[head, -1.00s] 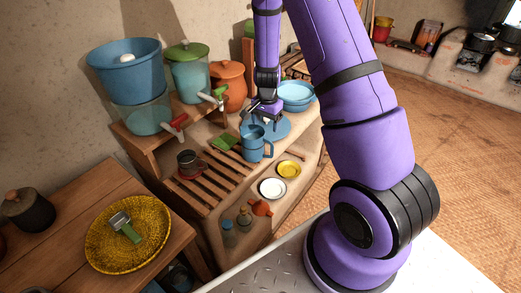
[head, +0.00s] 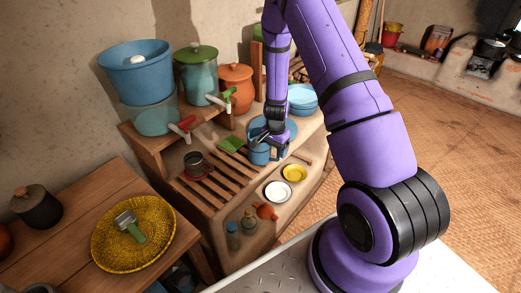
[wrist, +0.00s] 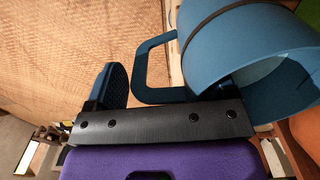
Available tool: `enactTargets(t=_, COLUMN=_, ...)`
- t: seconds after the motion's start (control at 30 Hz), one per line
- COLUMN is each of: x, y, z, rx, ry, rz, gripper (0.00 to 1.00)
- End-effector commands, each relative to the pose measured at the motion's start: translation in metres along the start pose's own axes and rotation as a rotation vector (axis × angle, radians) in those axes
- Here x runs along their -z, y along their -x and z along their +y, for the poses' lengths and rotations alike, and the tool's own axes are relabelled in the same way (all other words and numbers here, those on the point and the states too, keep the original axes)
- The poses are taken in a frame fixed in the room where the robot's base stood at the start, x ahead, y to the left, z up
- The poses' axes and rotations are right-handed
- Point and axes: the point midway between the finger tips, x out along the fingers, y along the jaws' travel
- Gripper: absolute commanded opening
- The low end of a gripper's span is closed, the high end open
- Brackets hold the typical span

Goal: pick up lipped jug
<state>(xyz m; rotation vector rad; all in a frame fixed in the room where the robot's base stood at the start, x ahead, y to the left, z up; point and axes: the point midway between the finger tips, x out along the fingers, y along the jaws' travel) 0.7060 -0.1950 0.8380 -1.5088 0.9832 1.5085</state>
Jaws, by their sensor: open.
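The lipped jug, blue with a side handle, stands on the slatted wooden shelf in the head view (head: 259,155). In the wrist view the jug (wrist: 258,60) fills the upper right, its open mouth and handle showing. My gripper (head: 270,147) is at the top of the jug, partly covering it. In the wrist view one finger stands just left of the handle, outside it. The other finger is mostly hidden at the jug's mouth. The jaws are open, with the handle lying between them. I cannot tell whether either finger touches the jug.
A dark mug (head: 195,164) and green cloth-like item (head: 232,144) are on the left. A white bowl (head: 277,191) and yellow bowl (head: 294,172) sit in front. A terracotta pot (head: 236,86) stands at the back left.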

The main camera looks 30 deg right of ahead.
Motion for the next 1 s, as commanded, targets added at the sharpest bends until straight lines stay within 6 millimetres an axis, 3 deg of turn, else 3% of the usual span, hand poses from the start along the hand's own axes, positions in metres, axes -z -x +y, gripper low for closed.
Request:
enactTargets(t=0.27, x=0.0, y=-0.0025, z=0.0, rx=0.0, ry=0.0, rz=0.0, gripper=0.78)
enactTargets(t=0.6, x=-0.0001, y=-0.0024, z=0.0001, rx=0.0, ry=0.0, rz=0.0, gripper=0.01)
enactTargets(t=1.0, x=0.0002, y=0.0, z=-0.0004, rx=0.001, ry=0.0, rz=0.001, gripper=0.01)
